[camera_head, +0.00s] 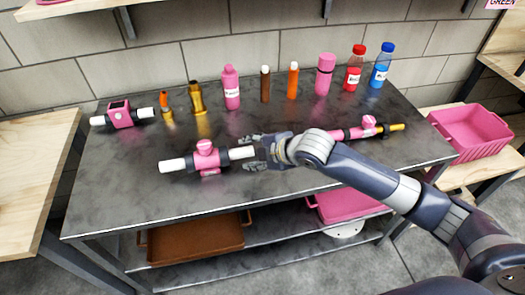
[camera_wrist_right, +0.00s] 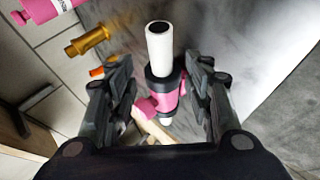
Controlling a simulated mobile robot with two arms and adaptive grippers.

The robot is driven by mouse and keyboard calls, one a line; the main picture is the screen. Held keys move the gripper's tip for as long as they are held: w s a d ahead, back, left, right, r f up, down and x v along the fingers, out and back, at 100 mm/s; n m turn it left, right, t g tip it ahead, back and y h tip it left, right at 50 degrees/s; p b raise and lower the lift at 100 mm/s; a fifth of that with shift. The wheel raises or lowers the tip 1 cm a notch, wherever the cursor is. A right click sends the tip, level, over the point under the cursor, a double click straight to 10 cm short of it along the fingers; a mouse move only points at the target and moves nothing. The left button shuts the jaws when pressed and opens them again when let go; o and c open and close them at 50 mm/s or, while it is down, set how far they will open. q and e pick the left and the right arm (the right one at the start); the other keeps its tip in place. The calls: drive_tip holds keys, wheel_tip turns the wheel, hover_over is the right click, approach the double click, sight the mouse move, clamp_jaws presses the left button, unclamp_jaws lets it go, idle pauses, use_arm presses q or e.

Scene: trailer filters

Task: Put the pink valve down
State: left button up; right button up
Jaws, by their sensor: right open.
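The pink valve (camera_head: 207,158) lies on the dark table top (camera_head: 140,190), with a white pipe stub at each end and a pink knob on top. My right gripper (camera_head: 256,152) is at the valve's right end, its fingers apart on either side of the white stub. In the right wrist view the pink valve (camera_wrist_right: 168,100) shows between my open right gripper's fingers (camera_wrist_right: 162,88), with clear gaps on both sides. My left gripper is not in view.
A pink meter (camera_head: 121,114) lies at the table's left. Several bottles and fittings, including a pink bottle (camera_head: 231,88) and a gold fitting (camera_head: 198,98), line the back. Another pink fitting (camera_head: 350,133) lies partly behind my right arm. The front left of the table is clear.

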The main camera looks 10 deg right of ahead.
drive_tip(key=v, duration=0.5)
drive_tip(key=shift+s+r, duration=0.1)
drive_tip(key=shift+s, duration=0.05)
